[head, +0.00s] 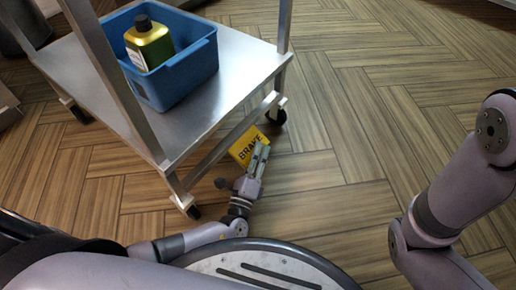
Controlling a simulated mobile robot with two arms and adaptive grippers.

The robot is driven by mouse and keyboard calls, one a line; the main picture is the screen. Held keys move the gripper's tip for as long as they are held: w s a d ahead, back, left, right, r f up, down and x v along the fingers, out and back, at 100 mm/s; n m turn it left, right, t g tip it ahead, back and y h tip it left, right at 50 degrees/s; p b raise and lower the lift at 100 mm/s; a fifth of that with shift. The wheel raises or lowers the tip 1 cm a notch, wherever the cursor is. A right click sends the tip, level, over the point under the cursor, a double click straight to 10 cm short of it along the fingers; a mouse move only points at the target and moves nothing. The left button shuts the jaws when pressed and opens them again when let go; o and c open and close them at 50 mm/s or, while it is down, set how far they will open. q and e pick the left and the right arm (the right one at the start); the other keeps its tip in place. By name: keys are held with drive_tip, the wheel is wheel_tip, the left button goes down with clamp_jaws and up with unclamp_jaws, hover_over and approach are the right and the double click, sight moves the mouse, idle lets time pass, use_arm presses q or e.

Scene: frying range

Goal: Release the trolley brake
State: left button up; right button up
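The trolley (237,75) is a metal frame on casters at the upper left, with a flat lower shelf. A yellow brake pedal (241,150) marked "BRAKE" sits low at its near right side, close to the floor. My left gripper (261,150) reaches up to the pedal, and its fingers overlap the pedal's right part in the picture. I cannot tell whether they touch it. The fingers look close together, with nothing visible between them. My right gripper is out of view; only the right arm shows at the right edge.
A blue bin (188,75) with a green-yellow bottle (149,45) stands on the trolley shelf. Casters (277,116) and a trolley leg are close to my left gripper. The wooden floor (370,110) to the right of the trolley is clear.

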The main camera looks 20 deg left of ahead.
use_arm(q)
drive_tip(key=shift+c, duration=0.2)
clamp_jaws()
idle(0.6)
